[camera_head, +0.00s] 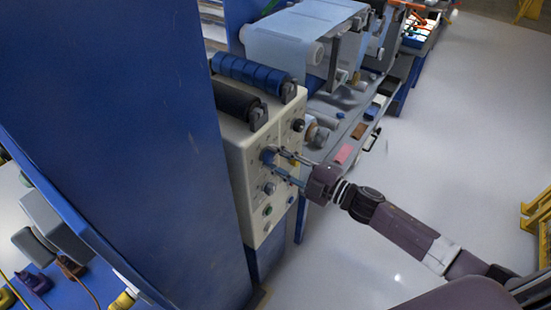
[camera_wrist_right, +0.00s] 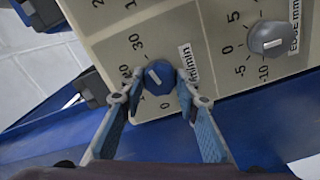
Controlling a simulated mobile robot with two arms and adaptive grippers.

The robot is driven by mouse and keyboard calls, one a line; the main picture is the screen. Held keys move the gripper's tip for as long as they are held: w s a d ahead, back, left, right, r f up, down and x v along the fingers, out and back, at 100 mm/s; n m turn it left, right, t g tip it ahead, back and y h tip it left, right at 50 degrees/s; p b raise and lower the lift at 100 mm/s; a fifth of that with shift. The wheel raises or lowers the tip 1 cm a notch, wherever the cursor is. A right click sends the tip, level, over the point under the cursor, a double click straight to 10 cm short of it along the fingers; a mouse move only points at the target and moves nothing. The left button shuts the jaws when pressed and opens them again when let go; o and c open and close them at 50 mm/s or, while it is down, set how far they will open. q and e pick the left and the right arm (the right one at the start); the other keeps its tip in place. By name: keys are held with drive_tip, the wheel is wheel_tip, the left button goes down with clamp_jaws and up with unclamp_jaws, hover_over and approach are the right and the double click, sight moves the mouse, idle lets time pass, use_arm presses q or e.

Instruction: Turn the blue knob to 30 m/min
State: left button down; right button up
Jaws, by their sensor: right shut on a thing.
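The blue knob (camera_wrist_right: 158,79) sits on the cream control panel, beside a printed "m/min" label. Its white pointer line slants toward the upper left in the right wrist view. A "30" is printed above it and a "0" below it; the exact reading is hard to tell. My right gripper (camera_wrist_right: 157,90) has its two fingers on either side of the knob and is shut on it. In the head view the right gripper (camera_head: 283,165) reaches the panel from the right, and the knob (camera_head: 268,155) shows partly between the fingers. My left gripper is not in view.
A grey knob (camera_wrist_right: 267,40) with its own scale is beside the blue one. The control panel (camera_head: 247,205) carries more knobs and buttons. A tall blue wall (camera_head: 130,130) stands left of it. Blue and black rollers lie on top. The floor at right is open.

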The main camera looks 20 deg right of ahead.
drive_tip(key=o, duration=1.2)
drive_tip(key=shift+c, duration=0.2)
drive_tip(key=v, duration=1.2)
drive_tip(key=shift+d+f, duration=0.1)
